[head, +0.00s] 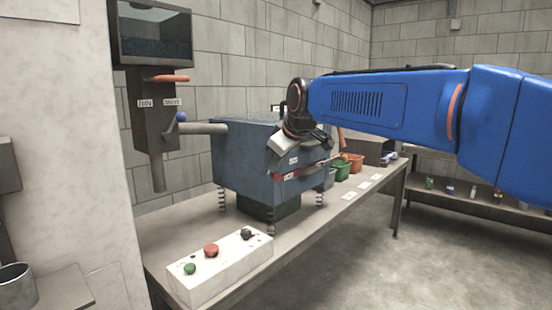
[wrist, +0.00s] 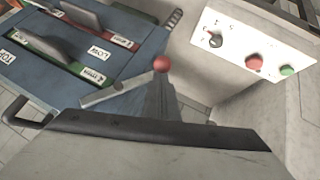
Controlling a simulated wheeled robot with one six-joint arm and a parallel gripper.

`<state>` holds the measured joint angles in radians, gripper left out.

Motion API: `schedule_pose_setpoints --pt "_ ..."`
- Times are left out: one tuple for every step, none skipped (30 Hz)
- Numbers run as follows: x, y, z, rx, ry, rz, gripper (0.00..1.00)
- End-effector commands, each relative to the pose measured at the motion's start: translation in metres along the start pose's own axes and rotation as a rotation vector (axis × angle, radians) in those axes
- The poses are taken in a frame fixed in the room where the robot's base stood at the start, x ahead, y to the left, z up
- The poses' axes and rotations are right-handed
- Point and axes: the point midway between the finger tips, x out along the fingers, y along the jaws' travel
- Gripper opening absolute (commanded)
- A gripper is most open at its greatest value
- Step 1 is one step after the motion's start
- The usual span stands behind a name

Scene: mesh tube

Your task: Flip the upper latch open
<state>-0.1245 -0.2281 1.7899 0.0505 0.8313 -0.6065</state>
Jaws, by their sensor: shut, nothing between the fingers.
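The blue machine box (head: 240,160) stands on springs on the bench. In the wrist view its panel (wrist: 140,30) carries two raised grey flaps, one (wrist: 55,47) between the TOP and LOW labels and one (wrist: 82,14) beyond the LOW label (wrist: 97,52). I take the flap nearer TOP as the upper latch. Red and green strips run beside the flaps. My gripper (wrist: 162,88) is shut and empty, to the right of both flaps. A red ball (wrist: 162,64) shows just beyond its fingertips; contact cannot be told. In the head view my wrist (head: 295,140) covers part of the machine's front.
A white control box (head: 222,264) with green, red and black knobs sits on the near bench. A black handle (wrist: 27,112) is at the wrist view's lower left. Green (head: 341,171) and orange (head: 354,163) bins stand behind the machine. The floor at right is clear.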

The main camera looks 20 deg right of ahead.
Motion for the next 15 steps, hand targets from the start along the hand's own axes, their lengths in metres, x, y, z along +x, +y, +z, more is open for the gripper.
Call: schedule_pose_setpoints --pt "0.002 -0.002 0.001 -0.025 0.001 0.026 0.0" --pt "0.003 -0.002 0.002 -0.038 0.0 0.041 0.0" --pt "0.004 -0.002 0.003 -0.053 0.0 0.062 0.0" --pt "0.005 -0.002 0.004 -0.063 0.0 0.075 0.0" --pt "0.006 -0.002 0.005 -0.074 0.0 0.087 0.0" --pt "0.007 -0.002 0.006 -0.086 0.0 0.103 0.0" --pt "0.008 -0.002 0.006 -0.095 -0.001 0.115 0.0" --pt "0.009 -0.001 0.007 -0.104 -0.001 0.127 0.0" --pt "0.01 -0.001 0.008 -0.115 0.0 0.141 0.0" --pt "0.011 -0.001 0.008 -0.123 -0.001 0.151 0.0" --pt "0.011 -0.001 0.009 -0.133 -0.001 0.161 0.0" --pt "0.012 -0.001 0.009 -0.143 0.0 0.175 0.0" --pt "0.013 -0.001 0.01 -0.15 0.0 0.185 0.0" --pt "0.013 0.0 0.011 -0.152 -0.001 0.188 0.0" --pt "0.014 0.001 0.011 -0.149 -0.001 0.187 0.0"
